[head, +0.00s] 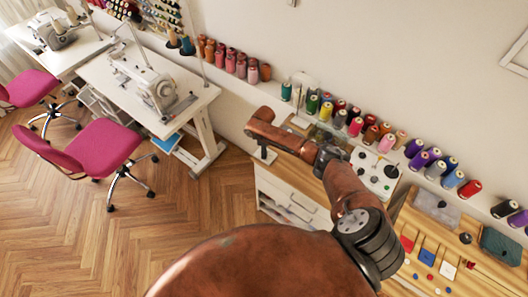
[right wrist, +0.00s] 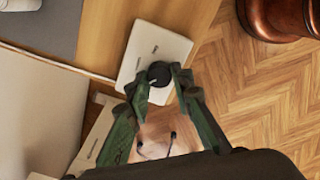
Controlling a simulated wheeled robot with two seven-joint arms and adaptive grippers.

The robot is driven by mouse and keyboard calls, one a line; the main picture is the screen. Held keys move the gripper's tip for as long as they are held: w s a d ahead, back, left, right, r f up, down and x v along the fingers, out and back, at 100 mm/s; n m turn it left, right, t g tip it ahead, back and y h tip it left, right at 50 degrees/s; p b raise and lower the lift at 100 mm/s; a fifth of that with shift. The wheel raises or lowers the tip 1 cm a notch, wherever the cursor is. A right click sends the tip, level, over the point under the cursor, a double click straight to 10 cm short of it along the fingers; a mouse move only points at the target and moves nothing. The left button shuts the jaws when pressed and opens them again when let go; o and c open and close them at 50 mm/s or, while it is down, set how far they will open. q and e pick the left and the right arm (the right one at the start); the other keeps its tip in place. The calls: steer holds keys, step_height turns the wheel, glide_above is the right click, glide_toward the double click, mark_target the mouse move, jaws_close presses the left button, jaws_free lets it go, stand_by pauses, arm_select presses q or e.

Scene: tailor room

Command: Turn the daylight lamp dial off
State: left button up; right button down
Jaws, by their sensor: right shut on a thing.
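The dial (right wrist: 158,74) is a round black knob on a flat white plate (right wrist: 154,48), which lies at the edge of the wooden table. In the right wrist view my right gripper (right wrist: 161,84) has its two green fingers closed around the near part of the knob, one on each side. In the head view the right arm reaches across to the left end of the wooden table, with the gripper (head: 264,154) small and pointing down there. The dial is too small or hidden to make out in the head view. My left gripper is not in view.
A dark grey mat (right wrist: 48,27) lies on the table beside the plate. Thread spools (head: 355,127) line a shelf along the wall. A white panel with black knobs (head: 376,172) lies farther right.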

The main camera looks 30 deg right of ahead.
steer(key=shift+n, duration=0.6)
steer(key=c, duration=1.7)
jaws_free()
step_height(320, 180, up, 12)
steer(key=shift+r, duration=0.1)
